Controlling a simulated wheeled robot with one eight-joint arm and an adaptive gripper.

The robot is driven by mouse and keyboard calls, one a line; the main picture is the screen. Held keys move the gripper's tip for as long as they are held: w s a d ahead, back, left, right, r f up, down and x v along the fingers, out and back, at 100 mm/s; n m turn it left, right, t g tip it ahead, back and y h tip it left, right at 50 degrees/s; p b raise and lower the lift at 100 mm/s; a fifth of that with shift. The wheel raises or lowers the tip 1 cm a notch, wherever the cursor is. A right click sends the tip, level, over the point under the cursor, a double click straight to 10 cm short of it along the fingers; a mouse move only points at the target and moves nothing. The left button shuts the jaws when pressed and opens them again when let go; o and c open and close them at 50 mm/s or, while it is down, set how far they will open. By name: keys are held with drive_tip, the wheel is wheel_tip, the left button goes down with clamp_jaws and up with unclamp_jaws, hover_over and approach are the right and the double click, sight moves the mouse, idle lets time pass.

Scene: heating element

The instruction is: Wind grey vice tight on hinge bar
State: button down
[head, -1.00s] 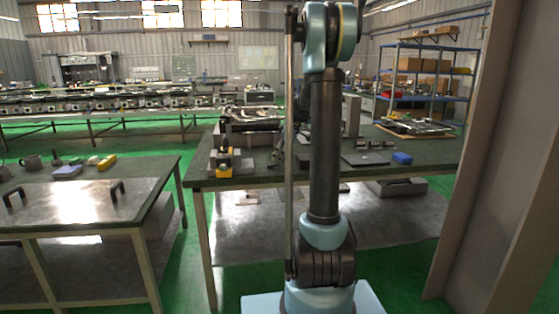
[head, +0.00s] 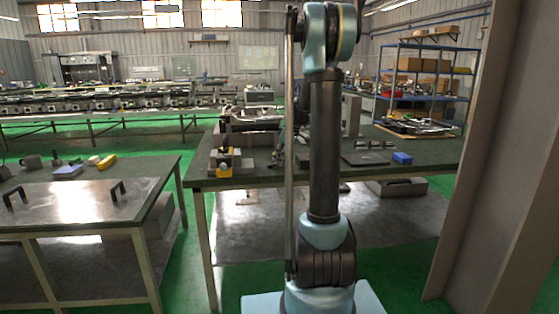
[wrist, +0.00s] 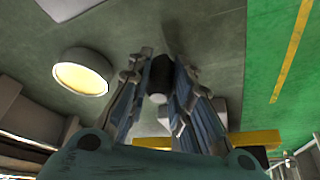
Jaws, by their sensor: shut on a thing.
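In the wrist view my gripper (wrist: 157,100) has its two blue-grey fingers closed in on a dark cylindrical piece (wrist: 158,76). The piece sits between the fingertips. I cannot tell from this view whether it is the vice's handle. In the head view a small grey block with yellow and black parts (head: 225,162) stands at the near left corner of the middle bench. I cannot tell whether this is the grey vice. The hinge bar cannot be made out clearly. My gripper cannot be made out in the head view, where my arm covers part of the bench.
A round part with a cream face (wrist: 82,76) lies left of my fingers in the wrist view. A yellow bar (wrist: 255,139) is at right, near green floor. On the middle bench (head: 320,175) are a blue block (head: 402,158) and a dark flat plate (head: 365,158).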

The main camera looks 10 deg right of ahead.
drive_tip(key=m, duration=0.1)
drive_tip(key=s+m+h, duration=0.1)
drive_tip(key=m, duration=0.1)
drive_tip(key=s+m+t, duration=0.1)
drive_tip(key=m, duration=0.1)
drive_tip(key=shift+a+h, duration=0.3)
drive_tip(key=m, duration=0.1)
drive_tip(key=s+a+m+h, duration=0.1)
drive_tip(key=m, duration=0.1)
drive_tip(key=m+t+h, duration=0.1)
drive_tip(key=m, duration=0.1)
drive_tip(key=shift+s+a, duration=0.25)
drive_tip(key=shift+s, duration=0.05)
drive_tip(key=m, duration=0.2)
drive_tip(key=a+m+h, duration=0.1)
drive_tip(key=m, duration=0.1)
drive_tip(key=a+m+h, duration=0.1)
drive_tip(key=shift+s+m, duration=0.3)
drive_tip(key=shift+m, duration=0.1)
drive_tip(key=m, duration=0.1)
drive_tip(key=a+m+g+h, duration=0.1)
drive_tip(key=m, duration=0.1)
drive_tip(key=shift+a, duration=0.1)
drive_tip(key=shift+w+a+m+g+h, duration=0.1)
drive_tip(key=shift+a+m+g+h, duration=0.15)
drive_tip(key=shift+m, duration=0.45)
drive_tip(key=shift+w+a+m+g+h, duration=0.15)
drive_tip(key=shift+a+m+h, duration=0.1)
drive_tip(key=shift+m, duration=0.45)
drive_tip(key=shift+s, duration=0.1)
